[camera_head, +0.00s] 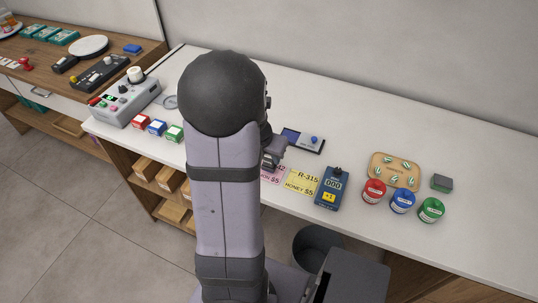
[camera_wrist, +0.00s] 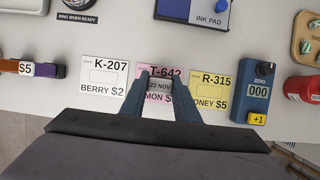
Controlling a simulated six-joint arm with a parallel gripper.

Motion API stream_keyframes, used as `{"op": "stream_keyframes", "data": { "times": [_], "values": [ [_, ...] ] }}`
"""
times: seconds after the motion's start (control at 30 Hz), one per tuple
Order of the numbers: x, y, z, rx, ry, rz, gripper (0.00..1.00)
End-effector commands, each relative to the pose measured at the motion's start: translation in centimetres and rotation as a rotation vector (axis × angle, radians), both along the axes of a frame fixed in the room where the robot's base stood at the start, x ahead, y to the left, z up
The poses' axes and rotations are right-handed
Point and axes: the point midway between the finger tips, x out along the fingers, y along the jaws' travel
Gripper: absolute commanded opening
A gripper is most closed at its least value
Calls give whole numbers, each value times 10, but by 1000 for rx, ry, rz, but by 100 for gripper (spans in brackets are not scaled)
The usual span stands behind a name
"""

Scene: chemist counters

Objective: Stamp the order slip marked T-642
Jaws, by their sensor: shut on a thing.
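The pink order slip marked T-642 (camera_wrist: 165,71) lies flat on the white counter in the wrist view, partly covered by my gripper and its load. Its pink edge also shows in the head view (camera_head: 272,177). Whether the stamp touches the paper cannot be told. The ink pad (camera_head: 302,140) lies behind the slips, with a blue knob at its right; it also shows at the top of the wrist view (camera_wrist: 200,10).
White slip K-207 (camera_wrist: 103,76) lies left and yellow slip R-315 (camera_wrist: 212,91) right of T-642. A blue counter (camera_head: 332,188) stands beside R-315. Red (camera_head: 374,191), blue (camera_head: 403,200) and green (camera_head: 431,209) jars stand right.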

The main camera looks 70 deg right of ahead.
Motion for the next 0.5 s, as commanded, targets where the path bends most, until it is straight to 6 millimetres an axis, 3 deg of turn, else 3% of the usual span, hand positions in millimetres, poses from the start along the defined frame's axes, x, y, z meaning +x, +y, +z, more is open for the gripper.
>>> {"op": "stream_keyframes", "data": {
  "times": [0.5],
  "values": [
    [0,0,-5,-1,0,1,14]
  ]
}}
